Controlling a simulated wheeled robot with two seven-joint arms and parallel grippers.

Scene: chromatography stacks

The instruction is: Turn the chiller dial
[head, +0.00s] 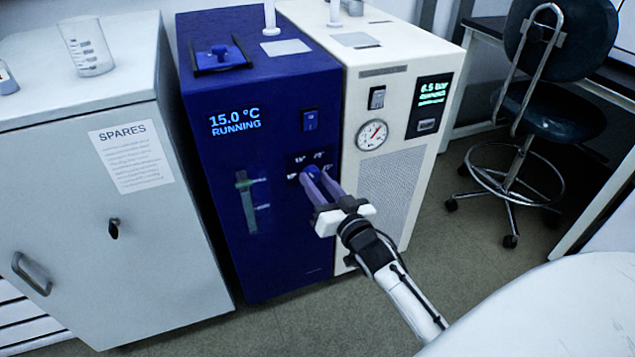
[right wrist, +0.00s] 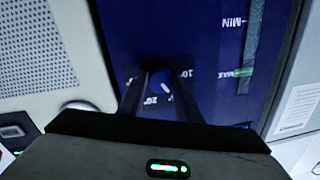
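The blue chiller (head: 270,240) stands between two other cabinets, its display (head: 235,121) reading 15.0 °C RUNNING. Its small blue dial (head: 314,172) sits on a dark panel with printed temperature marks. My right gripper (head: 315,175) reaches the dial from the front, one finger on each side. In the right wrist view, the dial (right wrist: 164,80) fills the gap between the fingertips, and its white pointer slants to the lower right. The marks 10° and 20° show around it; the fingers hide part of the scale. My left gripper is not in view.
A cream cabinet (head: 388,190) with a pressure gauge (head: 372,135) stands close on the right. A grey SPARES cabinet (head: 60,180) with a beaker (head: 87,47) on top is on the left. A stool (head: 520,130) stands at the right beyond open floor.

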